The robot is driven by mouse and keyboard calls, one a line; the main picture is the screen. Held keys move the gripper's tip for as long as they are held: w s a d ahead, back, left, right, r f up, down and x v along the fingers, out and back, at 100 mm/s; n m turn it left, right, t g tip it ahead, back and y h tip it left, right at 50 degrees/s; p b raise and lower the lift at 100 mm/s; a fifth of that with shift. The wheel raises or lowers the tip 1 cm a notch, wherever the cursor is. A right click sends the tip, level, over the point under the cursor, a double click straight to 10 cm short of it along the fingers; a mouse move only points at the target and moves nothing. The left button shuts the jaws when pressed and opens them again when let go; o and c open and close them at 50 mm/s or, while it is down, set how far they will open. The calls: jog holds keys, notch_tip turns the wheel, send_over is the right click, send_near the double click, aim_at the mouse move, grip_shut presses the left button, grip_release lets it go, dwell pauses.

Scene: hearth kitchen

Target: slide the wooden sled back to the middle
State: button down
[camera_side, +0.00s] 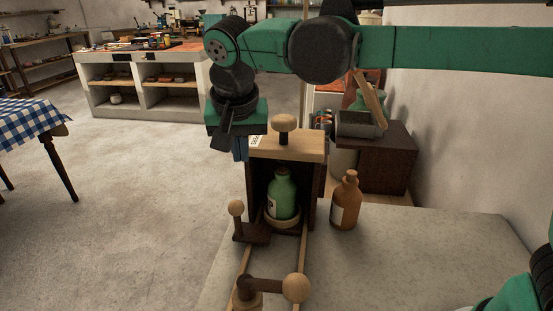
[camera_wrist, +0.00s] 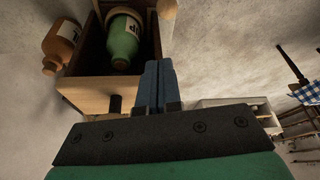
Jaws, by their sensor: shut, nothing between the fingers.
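A dark wooden housing with a pale top (camera_side: 303,146) and a round knob stands on two pale rails (camera_side: 303,245). A green bottle (camera_side: 284,196) stands inside its open front on a pale round base. A small dark wooden piece with a ball knob (camera_side: 236,208) sits at the left rail; I cannot tell which part is the sled. My gripper (camera_side: 240,157) is shut and empty at the housing's left, partly hidden by its top. In the wrist view the blue fingers (camera_wrist: 158,66) are together beside the housing; contact is unclear. The green bottle (camera_wrist: 123,40) shows there too.
A brown bottle (camera_side: 346,203) stands on the grey counter (camera_side: 420,240) just right of the housing. A wooden crank with a ball knob (camera_side: 295,288) is at the rails' near end. A dark box (camera_side: 385,165) stands behind right. Counter at the right is clear.

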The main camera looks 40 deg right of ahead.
jog(key=shift+m, duration=0.3)
jog(key=x, duration=0.3)
jog(key=a+x, duration=0.1)
jog(key=x, duration=0.6)
jog(key=shift+w+a+f, duration=0.15)
jog(key=shift+w+f, duration=0.05)
jog(key=shift+w, duration=0.1)
